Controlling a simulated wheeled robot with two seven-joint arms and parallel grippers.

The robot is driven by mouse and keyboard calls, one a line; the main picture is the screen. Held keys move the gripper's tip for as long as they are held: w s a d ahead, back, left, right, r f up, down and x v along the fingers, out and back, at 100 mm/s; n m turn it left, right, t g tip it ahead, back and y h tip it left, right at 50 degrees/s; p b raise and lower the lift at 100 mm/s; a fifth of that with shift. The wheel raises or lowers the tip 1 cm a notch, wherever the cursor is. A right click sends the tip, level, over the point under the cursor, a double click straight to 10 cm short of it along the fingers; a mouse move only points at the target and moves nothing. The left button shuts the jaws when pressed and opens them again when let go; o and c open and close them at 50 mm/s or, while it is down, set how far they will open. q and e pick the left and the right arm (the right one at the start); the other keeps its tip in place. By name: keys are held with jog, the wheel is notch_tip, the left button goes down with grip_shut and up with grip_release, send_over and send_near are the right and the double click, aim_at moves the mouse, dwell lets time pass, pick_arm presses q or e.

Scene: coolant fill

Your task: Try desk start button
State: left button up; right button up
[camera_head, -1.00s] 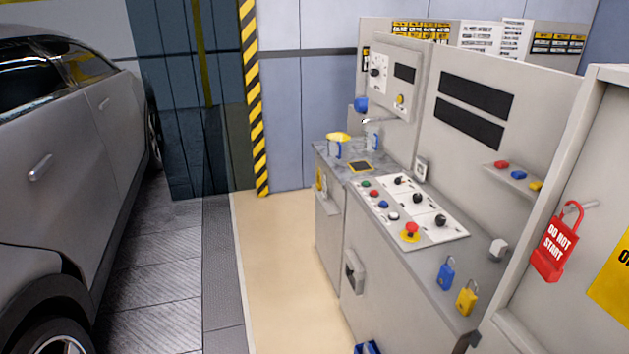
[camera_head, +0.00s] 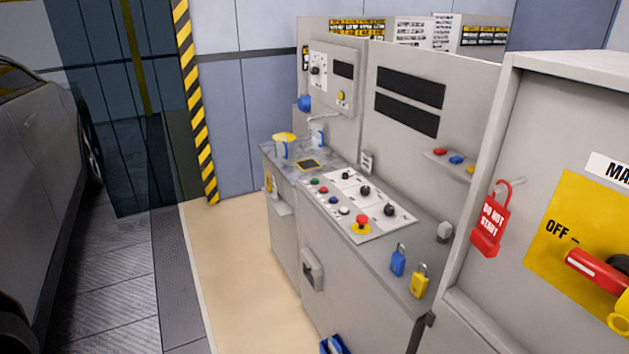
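The desk's control panel (camera_head: 357,203) is a pale plate on the sloping desk top (camera_head: 382,270). A green button (camera_head: 315,182) sits at its far left corner, with a red button (camera_head: 324,190), a blue button (camera_head: 333,201) and a white button (camera_head: 344,211) in a row beside it. Several black knobs (camera_head: 364,191) are on the panel. A red mushroom button on a yellow base (camera_head: 361,224) is at the near edge. Labels are too small to read, so I cannot tell which is start. Neither of my grippers is in view.
A red "DO NOT START" padlock tag (camera_head: 489,222) hangs on the right cabinet beside a yellow OFF plate (camera_head: 575,245) with a red handle (camera_head: 597,272). Blue (camera_head: 398,260) and yellow (camera_head: 420,280) padlocks are on the desk. A car (camera_head: 42,175) stands left; the beige floor (camera_head: 235,270) is clear.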

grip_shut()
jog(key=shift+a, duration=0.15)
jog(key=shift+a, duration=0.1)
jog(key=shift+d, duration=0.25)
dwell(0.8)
